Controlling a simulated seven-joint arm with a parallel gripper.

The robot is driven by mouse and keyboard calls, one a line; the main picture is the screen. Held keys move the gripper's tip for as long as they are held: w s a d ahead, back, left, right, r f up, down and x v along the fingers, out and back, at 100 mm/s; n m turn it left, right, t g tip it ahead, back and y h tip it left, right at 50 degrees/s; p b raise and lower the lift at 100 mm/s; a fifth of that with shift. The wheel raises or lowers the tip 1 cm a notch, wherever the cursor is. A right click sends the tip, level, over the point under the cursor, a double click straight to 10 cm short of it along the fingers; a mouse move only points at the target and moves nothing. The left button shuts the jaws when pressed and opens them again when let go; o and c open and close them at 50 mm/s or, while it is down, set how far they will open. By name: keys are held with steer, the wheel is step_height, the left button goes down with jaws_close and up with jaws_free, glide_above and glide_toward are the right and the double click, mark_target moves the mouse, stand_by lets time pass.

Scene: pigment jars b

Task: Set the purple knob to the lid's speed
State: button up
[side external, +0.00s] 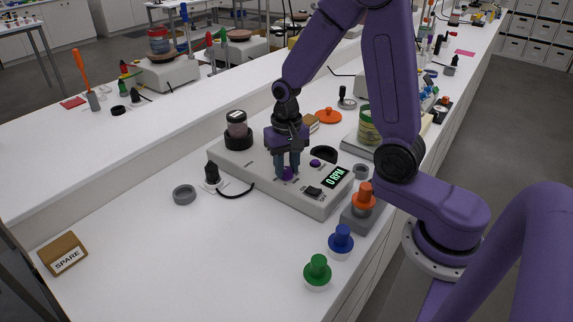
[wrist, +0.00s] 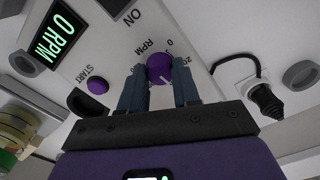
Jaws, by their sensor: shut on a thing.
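The purple knob (side external: 288,174) sits on the grey-white machine (side external: 255,177). My gripper (side external: 287,170) points down over it, with a finger on each side. In the wrist view the knob (wrist: 160,67) lies between the fingertips of my gripper (wrist: 159,82), which is shut on it. A white pointer line shows on the knob, beside a printed scale with "0" and "RPM". The machine's display (side external: 336,178) reads 0 RPM. A jar (side external: 237,124) stands in a black ring on the machine; the writing on its lid is too small to read.
A purple START button (wrist: 97,86) and a black switch (side external: 313,192) are near the knob. A black plug (side external: 212,173) with a cord stands at the left. Orange (side external: 364,194), blue (side external: 341,240) and green (side external: 317,268) knobbed pieces stand in front. The bench's left front is mostly clear.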

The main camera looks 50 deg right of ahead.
mark_target(287, 170)
steer(key=shift+m, duration=0.6)
steer(key=o, duration=1.1)
steer(key=shift+c, duration=0.2)
steer(key=shift+r, duration=0.1)
step_height(287, 170, up, 17)
steer(key=shift+r, duration=0.15)
